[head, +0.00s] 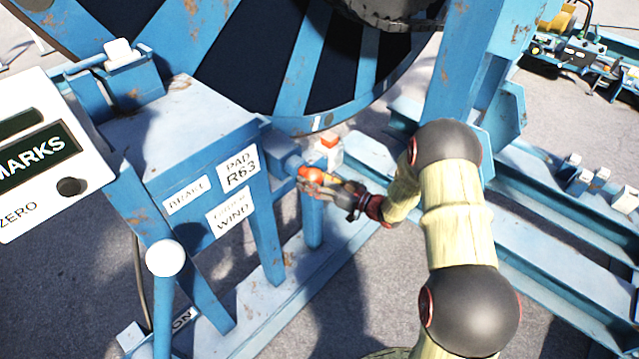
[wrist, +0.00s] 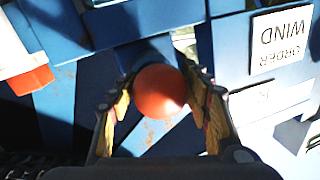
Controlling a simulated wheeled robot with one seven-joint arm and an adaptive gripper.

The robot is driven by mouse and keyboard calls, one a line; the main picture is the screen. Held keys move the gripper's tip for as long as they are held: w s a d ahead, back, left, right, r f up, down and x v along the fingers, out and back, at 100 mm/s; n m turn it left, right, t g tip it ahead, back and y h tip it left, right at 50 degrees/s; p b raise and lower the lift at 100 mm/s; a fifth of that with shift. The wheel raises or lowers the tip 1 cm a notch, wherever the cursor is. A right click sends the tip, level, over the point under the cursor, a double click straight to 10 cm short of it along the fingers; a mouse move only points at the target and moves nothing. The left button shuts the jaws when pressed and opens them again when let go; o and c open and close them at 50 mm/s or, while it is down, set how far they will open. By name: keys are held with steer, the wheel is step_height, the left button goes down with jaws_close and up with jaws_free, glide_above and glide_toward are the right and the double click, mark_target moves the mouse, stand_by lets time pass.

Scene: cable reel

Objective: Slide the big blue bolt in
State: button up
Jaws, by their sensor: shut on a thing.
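My gripper (head: 318,185) is shut on an orange ball knob (head: 308,174), beside the blue brake stand (head: 200,150). In the wrist view the knob (wrist: 160,91) sits between my two yellowish fingers (wrist: 160,105), one on each side. My fingers partly hide the knob in the head view. How deep the bolt sits cannot be told.
A white block with an orange-red top (head: 328,150) stands just behind my gripper. The big blue reel (head: 300,70) rises behind. A lever with a white ball (head: 165,257) is at the front left, near a white sign panel (head: 45,160). Blue floor rails (head: 570,230) lie right.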

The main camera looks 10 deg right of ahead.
steer(key=shift+w, duration=0.15)
steer(key=o, duration=1.7)
steer(key=v, duration=1.2)
